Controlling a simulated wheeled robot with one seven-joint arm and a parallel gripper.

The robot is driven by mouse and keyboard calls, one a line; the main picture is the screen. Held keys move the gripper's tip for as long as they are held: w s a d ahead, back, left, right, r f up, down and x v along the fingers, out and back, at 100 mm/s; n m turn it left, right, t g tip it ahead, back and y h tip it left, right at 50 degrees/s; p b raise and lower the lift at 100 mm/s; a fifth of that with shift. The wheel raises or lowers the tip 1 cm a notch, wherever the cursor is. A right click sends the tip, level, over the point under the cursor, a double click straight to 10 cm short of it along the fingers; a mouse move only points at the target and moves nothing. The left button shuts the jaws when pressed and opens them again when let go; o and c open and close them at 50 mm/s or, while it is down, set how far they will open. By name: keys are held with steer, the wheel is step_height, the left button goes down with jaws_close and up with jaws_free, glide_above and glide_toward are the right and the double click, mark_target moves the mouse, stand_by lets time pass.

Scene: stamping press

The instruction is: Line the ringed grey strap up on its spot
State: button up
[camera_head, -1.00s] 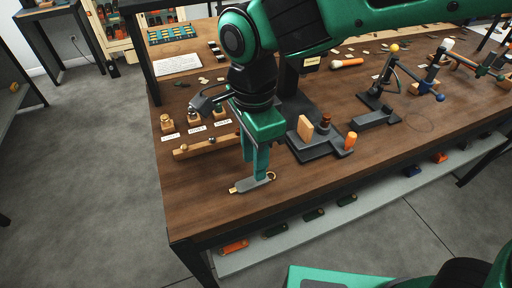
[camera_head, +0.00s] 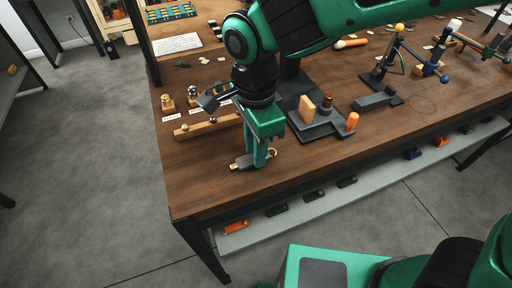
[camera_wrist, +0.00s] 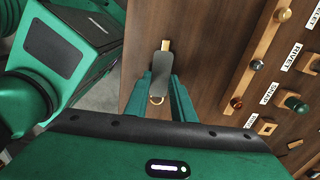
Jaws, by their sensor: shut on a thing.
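The grey strap (camera_head: 243,161) is a small flat piece with a brass tip at its left end and a brass ring at its right end. It is at the near left part of the wooden table. My gripper (camera_head: 260,160) is over it from above, shut on its middle. In the wrist view the strap (camera_wrist: 161,72) lies between the fingers of my gripper (camera_wrist: 167,98), brass tip away from me and ring close to the hand. I cannot tell whether it touches the table. No marked spot for it is clear beneath it.
A wooden rail (camera_head: 200,128) with labelled pieces behind it stands just beyond the strap. The dark press base (camera_head: 318,131) with an orange-handled part (camera_head: 352,121) is to the right. The table's front edge (camera_head: 240,198) is near. Bare wood lies around the strap.

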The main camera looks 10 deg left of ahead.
steer(key=shift+r, duration=1.9)
